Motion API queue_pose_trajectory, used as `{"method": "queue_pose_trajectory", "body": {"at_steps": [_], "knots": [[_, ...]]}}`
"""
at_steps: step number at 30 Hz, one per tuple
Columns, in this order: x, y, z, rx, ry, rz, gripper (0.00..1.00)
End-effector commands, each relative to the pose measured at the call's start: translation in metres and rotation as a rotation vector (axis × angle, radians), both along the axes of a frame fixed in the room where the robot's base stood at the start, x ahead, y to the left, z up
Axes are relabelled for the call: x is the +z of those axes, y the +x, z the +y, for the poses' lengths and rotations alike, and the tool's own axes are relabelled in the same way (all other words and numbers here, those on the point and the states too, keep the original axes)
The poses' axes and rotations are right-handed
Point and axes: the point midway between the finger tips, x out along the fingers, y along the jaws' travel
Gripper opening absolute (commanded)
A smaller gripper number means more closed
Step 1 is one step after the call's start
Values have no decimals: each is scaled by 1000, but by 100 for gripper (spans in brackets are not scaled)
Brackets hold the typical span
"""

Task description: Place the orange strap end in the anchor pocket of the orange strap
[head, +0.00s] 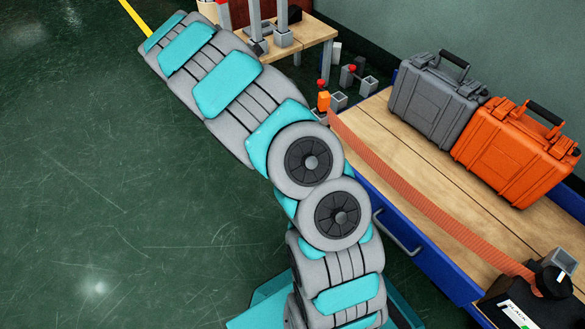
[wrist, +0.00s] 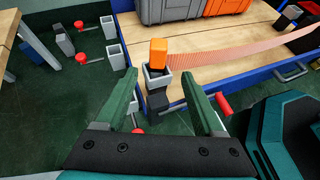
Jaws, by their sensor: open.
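The orange strap end (wrist: 158,51) is an upright orange block. It stands at the mouth of a grey square pocket (wrist: 157,82), its lower part apparently inside the rim; its depth cannot be told. The orange strap end also shows in the head view (head: 323,103). The orange strap (wrist: 235,62) runs from it to the right; in the head view the strap (head: 415,198) slants across the wooden deck to a black reel box. My gripper (wrist: 159,75) is open, with green fingers to the left and right of the pocket and nothing held between them.
A wooden deck (head: 386,132) with blue sides carries a grey case (head: 428,103) and an orange case (head: 510,155). The black reel box (head: 525,303) is at lower right. Other grey pockets (wrist: 116,56) and red-knobbed levers (wrist: 80,24) stand nearby. Green floor at left is clear.

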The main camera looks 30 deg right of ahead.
Motion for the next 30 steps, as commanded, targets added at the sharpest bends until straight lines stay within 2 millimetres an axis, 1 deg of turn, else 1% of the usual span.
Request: {"method": "queue_pose_trajectory", "body": {"at_steps": [2,5,9,14,15,20,24,26,30], "knots": [[9,-9,0,-28,2,-28,70],[27,-30,1,-95,16,-97,70],[51,-73,9,-223,50,-220,70],[71,-122,26,-372,104,-362,70],[73,-135,32,-410,120,-392,70],[82,-183,58,-557,190,-515,70],[84,-223,87,-684,260,-604,70],[84,-239,100,-736,293,-639,70],[82,-277,134,-859,370,-704,70]]}}
